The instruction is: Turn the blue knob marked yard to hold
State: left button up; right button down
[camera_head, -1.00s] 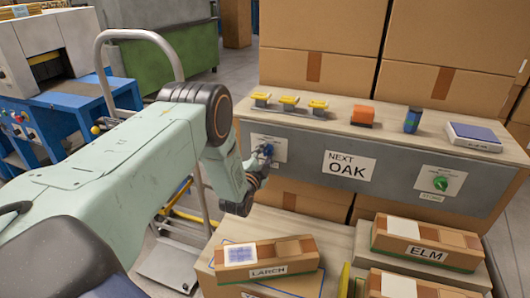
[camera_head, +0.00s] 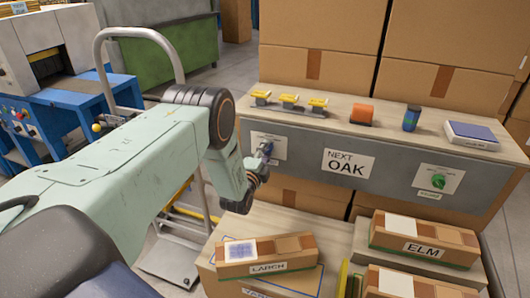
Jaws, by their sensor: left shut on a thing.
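The blue knob (camera_head: 266,149) sits on a white plate (camera_head: 277,146) at the left of the grey panel (camera_head: 307,150). My left gripper (camera_head: 262,160) is shut on the blue knob from the front. The fingers and wrist hide much of the knob and part of its plate, so the pointer's setting and the marking cannot be read. My right gripper is not in view.
A green knob (camera_head: 438,181) is at the panel's right, past a "NEXT OAK" sign (camera_head: 348,164). Yellow pieces, an orange block (camera_head: 362,115) and a dark can (camera_head: 411,118) stand on top. Boxes marked LARCH (camera_head: 237,268) and ELM (camera_head: 393,237) lie below.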

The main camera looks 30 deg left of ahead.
pick_arm(q)
jog(key=shift+w+r, duration=0.1)
jog(key=shift+r, duration=0.1)
jog(key=o, duration=1.2)
jog(key=shift+a+f, duration=0.1)
jog(key=shift+f, duration=0.05)
jog(key=shift+c, duration=0.2)
jog(key=v, duration=1.2)
